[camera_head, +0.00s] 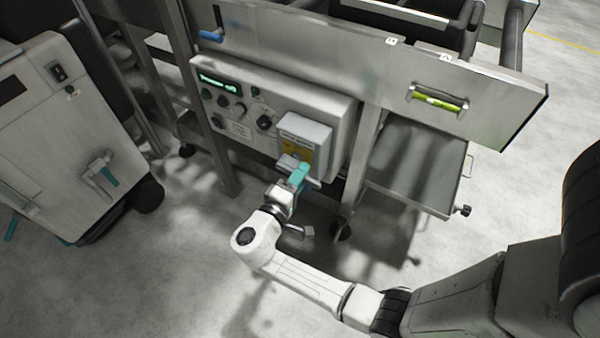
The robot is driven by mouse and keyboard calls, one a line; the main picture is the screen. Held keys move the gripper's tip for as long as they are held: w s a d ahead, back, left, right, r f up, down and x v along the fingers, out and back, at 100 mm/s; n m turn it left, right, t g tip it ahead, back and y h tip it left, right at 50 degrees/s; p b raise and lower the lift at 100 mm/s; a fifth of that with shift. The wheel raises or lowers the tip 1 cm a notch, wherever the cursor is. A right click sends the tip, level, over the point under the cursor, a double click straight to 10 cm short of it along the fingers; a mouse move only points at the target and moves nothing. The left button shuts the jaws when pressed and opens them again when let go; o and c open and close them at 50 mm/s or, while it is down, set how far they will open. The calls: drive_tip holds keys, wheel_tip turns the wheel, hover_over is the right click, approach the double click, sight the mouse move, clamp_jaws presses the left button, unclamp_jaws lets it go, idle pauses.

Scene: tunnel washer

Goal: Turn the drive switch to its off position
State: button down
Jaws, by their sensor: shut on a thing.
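The drive switch shows as a teal handle (300,174) on the lower part of a grey switch box (307,131) with a yellow label. The box sits at the right end of the control panel (228,84). My gripper (294,182) is at the handle and shut on it, reaching up from below. The fingers and part of the handle overlap, so the exact grip and the switch's marked position cannot be read.
A green display (218,81) and several dark knobs are on the panel. A metal leg (361,165) and a lower shelf (418,160) stand to the right. A white cabinet (60,130) with a teal-handled valve is at left. Floor is clear below.

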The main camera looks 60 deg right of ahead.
drive_tip(key=shift+r+n, duration=0.1)
drive_tip(key=shift+n, duration=0.3)
drive_tip(key=c, duration=0.9)
unclamp_jaws()
drive_tip(key=a, duration=1.1)
drive_tip(key=shift+s, duration=0.15)
drive_tip(key=shift+d, duration=0.15)
